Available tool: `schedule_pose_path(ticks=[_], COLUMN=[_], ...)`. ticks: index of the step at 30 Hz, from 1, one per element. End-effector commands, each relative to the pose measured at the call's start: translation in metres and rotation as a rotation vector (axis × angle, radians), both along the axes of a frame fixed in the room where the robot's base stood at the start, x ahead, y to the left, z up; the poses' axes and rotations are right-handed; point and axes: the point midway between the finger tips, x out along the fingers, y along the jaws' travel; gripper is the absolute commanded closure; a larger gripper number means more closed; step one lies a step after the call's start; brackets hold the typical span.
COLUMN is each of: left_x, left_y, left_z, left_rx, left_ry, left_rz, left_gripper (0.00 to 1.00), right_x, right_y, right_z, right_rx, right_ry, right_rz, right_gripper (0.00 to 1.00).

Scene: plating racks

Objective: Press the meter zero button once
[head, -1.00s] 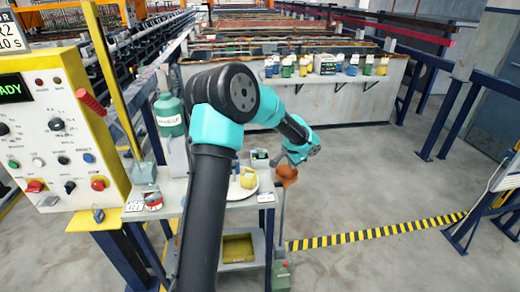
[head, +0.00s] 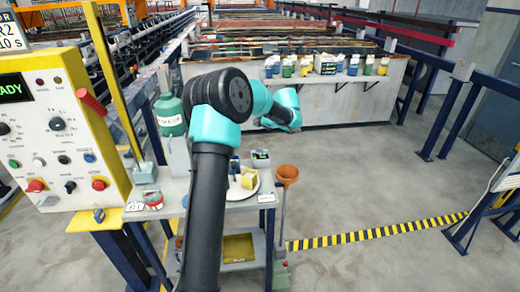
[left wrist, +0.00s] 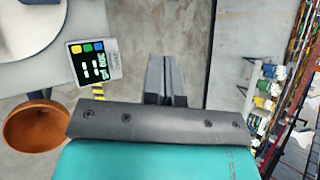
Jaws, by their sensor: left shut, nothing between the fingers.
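The meter (head: 260,159) is a small dark-and-white box on the shelf table, behind the white plate. In the left wrist view the meter (left wrist: 95,62) shows a lit display and yellow, green and blue buttons; I cannot read which is zero. My left gripper (left wrist: 165,70) is shut and empty. In that view its fingers lie to the right of the meter, apart from it. In the head view the left wrist is above and beyond the table, and the fingertips cannot be made out. My right gripper is not in view.
An orange funnel (head: 287,174) on a stand is right of the table. A white plate (head: 234,192) with a yellow block (head: 249,179) sits in front of the meter. A green bottle (head: 170,115) stands left. A control panel (head: 60,130) is at far left.

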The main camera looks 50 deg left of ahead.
Motion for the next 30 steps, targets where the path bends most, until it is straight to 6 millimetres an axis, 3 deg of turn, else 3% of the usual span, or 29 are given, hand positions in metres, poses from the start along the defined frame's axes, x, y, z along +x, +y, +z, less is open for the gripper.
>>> schedule_pose_path(ticks=[11,30], left_x=[0.0,0.0], left_y=[0.0,-0.001], left_z=[-0.014,-0.082], left_rx=[-0.002,-0.002], left_ry=[0.002,0.0], left_rz=[0.0,0.001], left_gripper=[1.0,1.0], right_x=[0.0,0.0], right_y=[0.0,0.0], right_z=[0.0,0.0], right_rx=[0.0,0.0], right_ry=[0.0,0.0], right_rz=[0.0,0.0], right_gripper=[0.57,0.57])
